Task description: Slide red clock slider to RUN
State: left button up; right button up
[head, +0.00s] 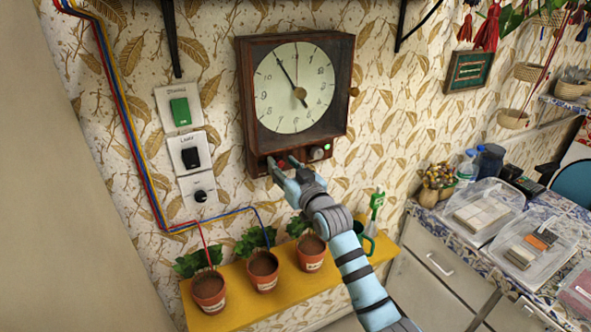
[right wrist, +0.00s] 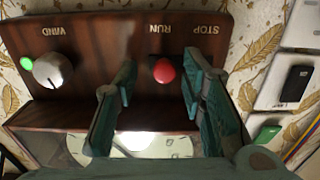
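The wooden wall clock (head: 343,85) has a panel along its bottom edge. The red clock slider (right wrist: 163,71) is a round knob on that panel; in the right wrist view, which is upside down, it lines up with the RUN label (right wrist: 167,29), with the STOP label (right wrist: 207,30) to the right. My right gripper (head: 281,167) is open at the panel, one finger on each side of the knob, with visible gaps to both. In the head view only a little red shows between the fingers. My left gripper is not in view.
A silver WIND knob (right wrist: 52,71) and a lit green lamp (right wrist: 27,62) sit beside the slider. Wall switches (head: 191,157) are left of the clock. Potted plants (head: 263,270) stand on a yellow shelf (head: 240,304) below. A counter with clear bins (head: 483,210) is at right.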

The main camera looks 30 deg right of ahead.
jog(key=s, duration=1.1)
jog(key=shift+s+d, duration=0.2)
jog(key=shift+s, duration=0.1)
